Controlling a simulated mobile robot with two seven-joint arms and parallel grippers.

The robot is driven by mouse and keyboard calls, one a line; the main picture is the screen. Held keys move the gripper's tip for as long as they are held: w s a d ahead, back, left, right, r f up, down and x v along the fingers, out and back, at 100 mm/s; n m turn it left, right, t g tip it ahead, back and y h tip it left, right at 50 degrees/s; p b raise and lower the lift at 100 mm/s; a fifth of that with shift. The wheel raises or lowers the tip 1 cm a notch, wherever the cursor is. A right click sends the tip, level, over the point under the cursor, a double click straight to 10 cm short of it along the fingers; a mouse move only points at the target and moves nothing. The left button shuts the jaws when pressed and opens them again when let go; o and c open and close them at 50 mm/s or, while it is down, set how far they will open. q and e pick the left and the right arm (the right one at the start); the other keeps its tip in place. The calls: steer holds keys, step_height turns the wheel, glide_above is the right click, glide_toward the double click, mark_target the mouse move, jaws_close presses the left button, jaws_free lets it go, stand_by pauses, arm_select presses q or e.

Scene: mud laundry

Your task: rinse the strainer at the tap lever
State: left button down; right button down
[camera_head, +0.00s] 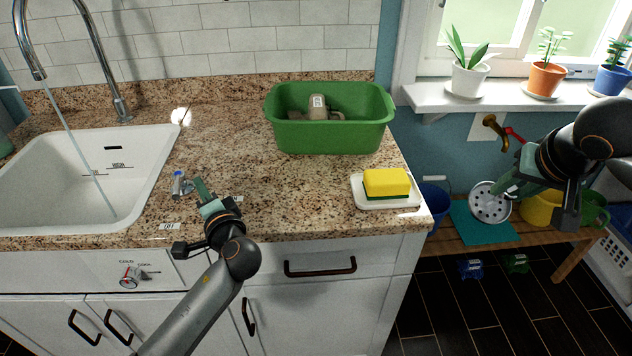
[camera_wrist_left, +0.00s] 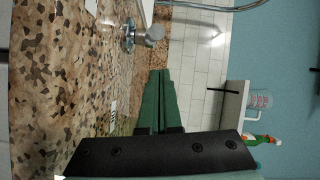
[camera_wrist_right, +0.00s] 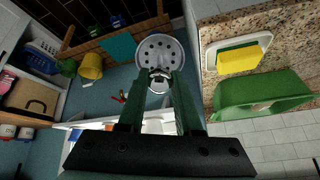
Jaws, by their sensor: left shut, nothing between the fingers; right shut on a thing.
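The strainer (camera_head: 489,204), a pale round disc with holes, hangs at the tips of my right gripper (camera_head: 500,192), which is shut on its edge. It also shows in the right wrist view (camera_wrist_right: 158,52), well away from the sink (camera_head: 150,150). My left gripper (camera_head: 199,184) is shut and empty above the counter. The tap lever (camera_head: 178,184), a small metal piece with a blue mark, stands just left of it, apart; it also shows in the left wrist view (camera_wrist_left: 150,35). Water runs from the tall chrome tap (camera_head: 85,25) into the sink.
A green tub (camera_head: 330,135) holding a beige object stands at the counter's back. A yellow sponge (camera_head: 387,184) sits on a white dish (camera_head: 360,195). A brass wall tap (camera_head: 490,121), a bench (camera_head: 460,240) and a yellow bucket (camera_head: 538,208) are at right. The middle counter is clear.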

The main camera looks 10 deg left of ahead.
mark_target(178, 196)
arm_select(q)
steer(key=shift+s+a+f, duration=0.15)
steer(key=shift+s+a, duration=0.45)
steer(key=shift+a, duration=0.35)
arm_select(e)
steer(key=shift+r, duration=0.3)
arm_select(q)
steer(key=shift+s+a+f, duration=0.1)
steer(key=shift+a+f, duration=0.05)
steer(key=shift+a, duration=0.05)
steer(key=shift+s+a+m+t+h+p, duration=0.5)
steer(key=shift+a+m+t+h+p, duration=0.1)
steer(key=shift+a+m+h+p, duration=0.15)
arm_select(e)
steer(key=shift+r, duration=0.55)
arm_select(q)
steer(key=shift+s+a, duration=0.25)
steer(key=shift+w+d, duration=0.1)
arm_select(e)
steer(key=shift+d, duration=0.1)
